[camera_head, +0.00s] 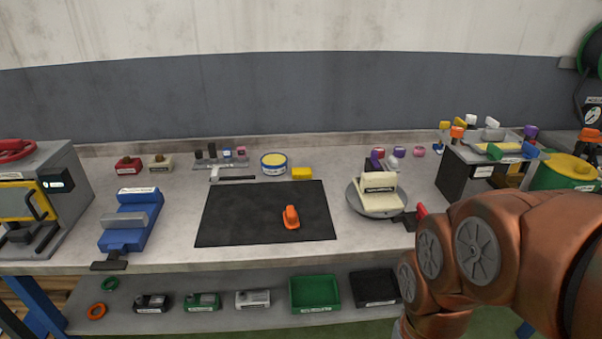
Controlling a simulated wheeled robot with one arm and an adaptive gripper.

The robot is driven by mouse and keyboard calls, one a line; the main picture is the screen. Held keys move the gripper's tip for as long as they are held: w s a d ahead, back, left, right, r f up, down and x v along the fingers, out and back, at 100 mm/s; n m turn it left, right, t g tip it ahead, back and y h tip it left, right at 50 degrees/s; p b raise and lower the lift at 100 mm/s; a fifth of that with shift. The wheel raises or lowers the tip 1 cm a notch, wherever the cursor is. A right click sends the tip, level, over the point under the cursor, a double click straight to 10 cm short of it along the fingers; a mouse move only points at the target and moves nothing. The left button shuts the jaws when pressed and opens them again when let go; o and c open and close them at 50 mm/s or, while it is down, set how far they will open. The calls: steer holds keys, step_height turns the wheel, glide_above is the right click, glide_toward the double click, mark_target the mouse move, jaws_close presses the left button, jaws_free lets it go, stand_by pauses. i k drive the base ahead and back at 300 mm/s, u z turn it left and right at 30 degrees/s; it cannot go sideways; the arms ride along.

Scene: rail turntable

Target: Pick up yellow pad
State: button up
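A small yellow block (302,173), which looks like the yellow pad, lies on the grey workbench (160,176) just behind the black mat (222,222). It sits to the right of a round tin (273,164) with a yellow top and a blue band, with a small gap between them. Nothing covers it. My copper-coloured arm fills the lower right of the head view. My gripper is not visible, so its opening and contents do not show.
An orange object (291,217) lies on the mat. A hammer (232,178) lies behind it. A blue vise (130,222) stands left. A round grey dish (376,207) with a cream block stands right. A raised stand (470,172) with several small items is farther right.

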mark_target(297, 172)
steer(key=u, duration=0.5)
steer(key=i, duration=1.15)
steer(key=u, duration=0.75)
